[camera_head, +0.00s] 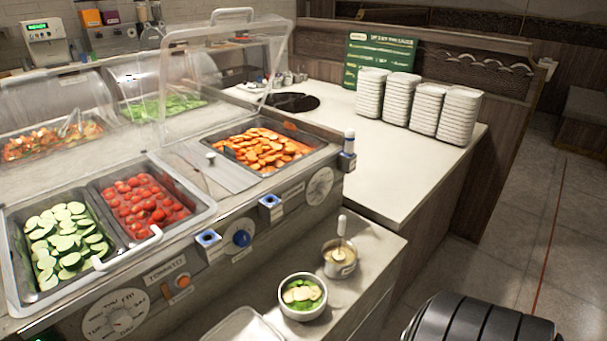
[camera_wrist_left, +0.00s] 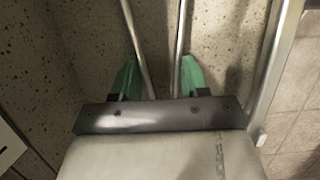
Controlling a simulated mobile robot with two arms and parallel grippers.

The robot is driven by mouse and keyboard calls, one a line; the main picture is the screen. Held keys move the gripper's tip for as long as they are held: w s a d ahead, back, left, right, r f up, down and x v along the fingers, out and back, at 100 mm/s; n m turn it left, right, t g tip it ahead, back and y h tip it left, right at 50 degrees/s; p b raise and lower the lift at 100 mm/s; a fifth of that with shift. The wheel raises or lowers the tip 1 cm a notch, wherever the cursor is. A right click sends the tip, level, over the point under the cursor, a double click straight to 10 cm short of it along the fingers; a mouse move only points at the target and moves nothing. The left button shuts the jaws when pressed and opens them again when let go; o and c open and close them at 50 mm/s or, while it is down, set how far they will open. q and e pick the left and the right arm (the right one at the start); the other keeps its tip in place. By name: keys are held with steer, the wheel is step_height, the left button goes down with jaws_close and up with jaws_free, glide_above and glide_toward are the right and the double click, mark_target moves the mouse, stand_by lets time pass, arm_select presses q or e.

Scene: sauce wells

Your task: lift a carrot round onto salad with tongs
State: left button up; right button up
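Orange carrot rounds (camera_head: 265,150) fill a pan in the salad counter in the head view. The salad (camera_head: 302,292) is in a small white bowl on the lower front ledge, with pale slices on green leaves. In the left wrist view, my left gripper (camera_wrist_left: 160,80) has green fingertips on either side of two metal tong arms (camera_wrist_left: 181,45). The fingers look closed against the tongs, whose arms spread apart away from me. The tong tips are out of frame. Neither gripper shows in the head view, and my right gripper is in no view.
Pans of tomatoes (camera_head: 145,205) and cucumber (camera_head: 68,240) lie left of the carrots. A clear raised lid (camera_head: 225,65) stands behind the carrot pan. A metal sauce pot (camera_head: 340,262) with a ladle stands beside the salad bowl.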

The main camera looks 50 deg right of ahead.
arm_select(q)
steer(key=c, duration=0.3)
step_height(320, 180, up, 12)
steer(key=p, duration=0.7)
steer(key=s+a+r+m+g+y, duration=0.3)
steer(key=s+a+r+m, duration=0.4)
steer(key=m, duration=1)
steer(key=shift+s+r+m+g+y, duration=0.3)
steer(key=shift+s+g+y, duration=0.1)
steer(key=shift+s+y, duration=0.15)
